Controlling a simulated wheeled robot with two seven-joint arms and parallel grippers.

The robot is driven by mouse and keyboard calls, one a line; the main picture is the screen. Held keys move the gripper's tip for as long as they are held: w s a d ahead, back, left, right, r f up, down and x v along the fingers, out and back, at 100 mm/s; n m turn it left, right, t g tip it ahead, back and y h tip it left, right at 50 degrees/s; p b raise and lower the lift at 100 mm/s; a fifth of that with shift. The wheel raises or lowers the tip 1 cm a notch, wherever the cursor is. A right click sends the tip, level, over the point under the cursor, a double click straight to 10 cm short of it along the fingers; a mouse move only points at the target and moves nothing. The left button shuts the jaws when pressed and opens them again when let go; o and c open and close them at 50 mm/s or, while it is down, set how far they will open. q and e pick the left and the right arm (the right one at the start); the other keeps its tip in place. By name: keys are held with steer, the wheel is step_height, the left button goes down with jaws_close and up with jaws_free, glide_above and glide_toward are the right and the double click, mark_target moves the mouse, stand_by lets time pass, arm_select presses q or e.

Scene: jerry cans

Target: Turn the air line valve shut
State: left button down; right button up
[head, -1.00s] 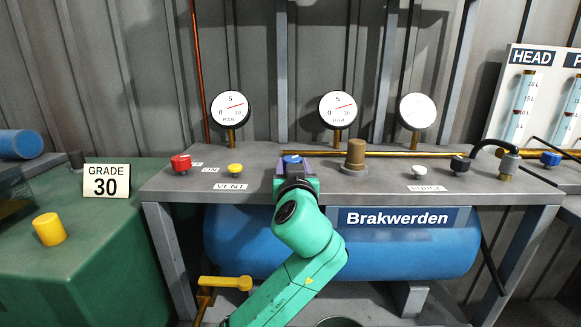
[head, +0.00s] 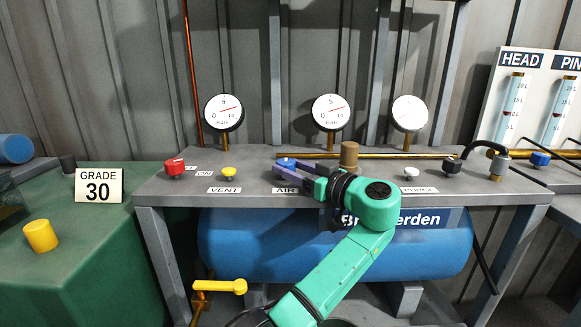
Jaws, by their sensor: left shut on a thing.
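The air line valve is a blue knob (head: 284,163) on the grey bench top, behind a label reading AIR (head: 286,190). My left gripper (head: 288,167), green with purple fingers, is shut on this knob. Its wrist lies to the right of the knob, with the fingers pointing left and slightly away. The fingers hide the knob's lower part. My right gripper is not in view.
A red knob (head: 174,166) and a yellow VENT knob (head: 228,172) stand to the left. A brown cylinder (head: 349,155) stands close behind my wrist. A white PURGE knob (head: 411,172) and a black knob (head: 452,165) are to the right. Gauges (head: 330,112) rise behind.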

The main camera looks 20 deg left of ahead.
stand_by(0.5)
arm_select(q)
steer(key=shift+c, duration=1.4)
jaws_free()
